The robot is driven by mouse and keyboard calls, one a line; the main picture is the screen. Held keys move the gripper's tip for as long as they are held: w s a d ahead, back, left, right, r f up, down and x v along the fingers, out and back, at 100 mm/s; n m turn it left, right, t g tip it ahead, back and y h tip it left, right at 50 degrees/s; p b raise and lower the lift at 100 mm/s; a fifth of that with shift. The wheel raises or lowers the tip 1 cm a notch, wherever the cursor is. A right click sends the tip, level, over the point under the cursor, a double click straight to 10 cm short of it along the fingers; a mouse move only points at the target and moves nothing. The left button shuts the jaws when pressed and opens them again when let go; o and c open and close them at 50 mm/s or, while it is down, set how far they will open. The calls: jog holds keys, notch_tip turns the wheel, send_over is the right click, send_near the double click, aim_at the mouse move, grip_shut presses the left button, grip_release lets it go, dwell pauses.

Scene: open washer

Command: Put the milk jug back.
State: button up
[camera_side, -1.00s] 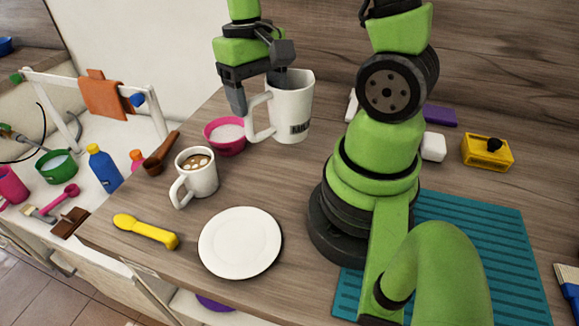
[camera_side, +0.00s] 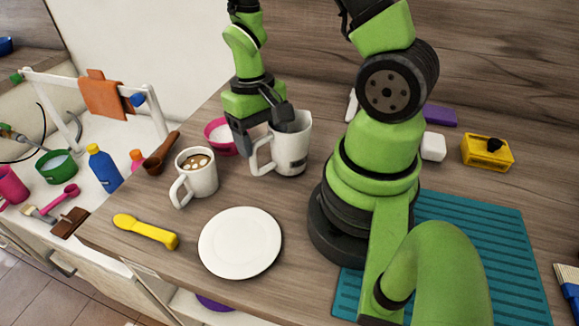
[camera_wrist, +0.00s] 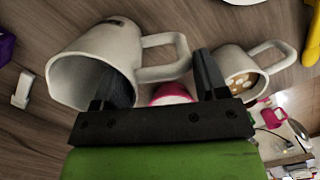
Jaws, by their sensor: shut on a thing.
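The white milk jug (camera_side: 294,148), with a dark label, stands upright at the middle of the wooden counter in the side view, just right of the cocoa mug. Its handle points left. In the wrist view the jug (camera_wrist: 95,62) fills the upper left. My gripper (camera_side: 262,126) is above its handle side, shut on the jug, with one finger inside the mouth and the other outside beyond the handle. The gripper also shows in the wrist view (camera_wrist: 158,80). I cannot tell whether the jug's base touches the counter.
A mug of cocoa (camera_side: 205,183) stands close left of the jug, and a pink bowl (camera_side: 218,148) sits behind it. A white plate (camera_side: 240,243) and a yellow spoon-like tool (camera_side: 147,232) lie in front. Bare counter lies between jug and plate.

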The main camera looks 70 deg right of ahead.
jog(key=shift+f, duration=0.5)
dwell(0.3)
jog(key=o, duration=1.4)
jog(key=shift+c, duration=1.4)
notch_tip(320, 180, up, 9)
jog(key=w, duration=0.1)
jog(key=shift+d, duration=0.4)
